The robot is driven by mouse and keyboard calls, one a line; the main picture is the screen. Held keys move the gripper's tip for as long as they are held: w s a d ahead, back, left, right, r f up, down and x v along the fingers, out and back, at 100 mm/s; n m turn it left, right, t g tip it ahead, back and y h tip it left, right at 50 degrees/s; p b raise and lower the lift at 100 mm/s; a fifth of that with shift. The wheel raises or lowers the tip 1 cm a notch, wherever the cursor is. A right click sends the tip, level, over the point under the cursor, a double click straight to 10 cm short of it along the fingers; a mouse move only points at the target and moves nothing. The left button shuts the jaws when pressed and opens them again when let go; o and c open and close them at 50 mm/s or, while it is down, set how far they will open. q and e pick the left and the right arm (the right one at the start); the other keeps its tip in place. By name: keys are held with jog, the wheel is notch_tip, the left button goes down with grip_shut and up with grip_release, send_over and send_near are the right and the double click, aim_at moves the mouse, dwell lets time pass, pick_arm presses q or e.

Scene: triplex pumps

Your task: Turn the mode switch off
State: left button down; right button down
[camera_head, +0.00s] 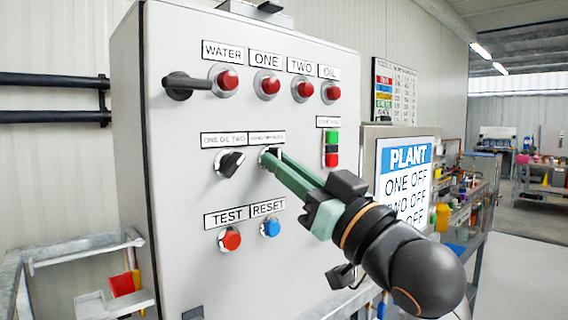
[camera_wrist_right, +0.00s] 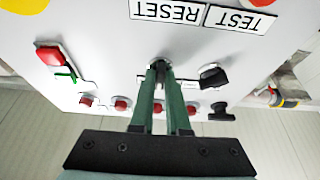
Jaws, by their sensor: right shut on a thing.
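The mode switch (camera_head: 264,157) is a selector on the grey control panel, under a small label that seems to read HAND-OFF-AUTO. My right gripper (camera_head: 273,158) reaches in from the lower right, and its green fingers are closed on the switch knob. In the right wrist view, the fingertips (camera_wrist_right: 161,68) meet at the dark knob (camera_wrist_right: 159,63) and cover most of it. The knob's angle is hard to read. My left gripper is in neither view.
A black ONE-OIL-TWO selector (camera_head: 231,163) sits just left. TEST (camera_head: 230,239) and RESET (camera_head: 270,227) buttons are below. Red lamps (camera_head: 228,80) and a black handle (camera_head: 187,85) are above. A red-green button block (camera_head: 331,149) is right. A PLANT display (camera_head: 407,180) stands beyond.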

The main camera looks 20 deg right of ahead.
jog(key=c, duration=0.9)
grip_release()
pick_arm(q)
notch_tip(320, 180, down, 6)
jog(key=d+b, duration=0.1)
jog(key=b, duration=0.8)
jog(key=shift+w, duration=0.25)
pick_arm(e)
jog(key=v, duration=1.2)
jog(key=shift+s+d, duration=0.15)
jog(key=shift+s, duration=0.1)
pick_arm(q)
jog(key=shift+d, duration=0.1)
pick_arm(e)
jog(key=shift+f, duration=0.1)
